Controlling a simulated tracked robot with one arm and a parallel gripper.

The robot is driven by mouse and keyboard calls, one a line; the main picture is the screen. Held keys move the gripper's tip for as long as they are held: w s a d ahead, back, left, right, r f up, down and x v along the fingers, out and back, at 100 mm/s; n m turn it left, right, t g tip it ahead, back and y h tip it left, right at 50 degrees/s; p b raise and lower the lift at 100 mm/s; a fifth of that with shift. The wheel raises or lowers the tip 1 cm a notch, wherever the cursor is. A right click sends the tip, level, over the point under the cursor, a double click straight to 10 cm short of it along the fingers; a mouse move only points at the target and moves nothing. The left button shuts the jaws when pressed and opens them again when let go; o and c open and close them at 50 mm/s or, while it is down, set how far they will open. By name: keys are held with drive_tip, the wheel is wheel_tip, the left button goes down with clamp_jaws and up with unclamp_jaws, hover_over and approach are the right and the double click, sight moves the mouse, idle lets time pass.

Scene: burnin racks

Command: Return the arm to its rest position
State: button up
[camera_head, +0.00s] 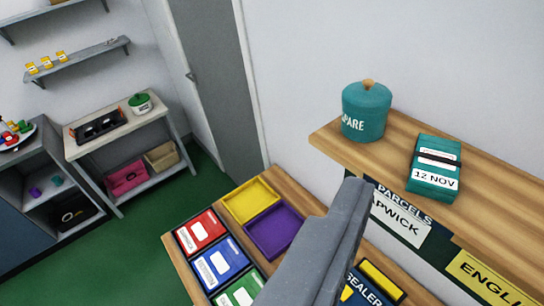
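My gripper (345,215) shows as a grey shape reaching up from the bottom edge of the camera view, right of centre. Its two fingers cannot be told apart, so I cannot see whether it is open or shut. I see no object held at its tip. It hides part of the wooden table (180,252) behind it and part of the wall signs.
A wooden shelf (385,148) at right carries a teal jar (366,112) and a teal box (435,168). The table holds a yellow tray (251,201), a purple tray (274,231) and several coloured boxes. A grey door (215,75) and open green floor (110,262) lie left.

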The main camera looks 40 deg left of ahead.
drive_tip(key=s+r, duration=0.1)
drive_tip(key=s+d+r, duration=0.1)
drive_tip(key=s, duration=0.1)
drive_tip(key=shift+d+r, duration=0.1)
drive_tip(key=shift+d, duration=0.05)
wheel_tip(320, 180, down, 12)
drive_tip(key=b, duration=1.2)
drive_tip(key=shift+w+f, duration=0.15)
drive_tip(key=shift+f, duration=0.05)
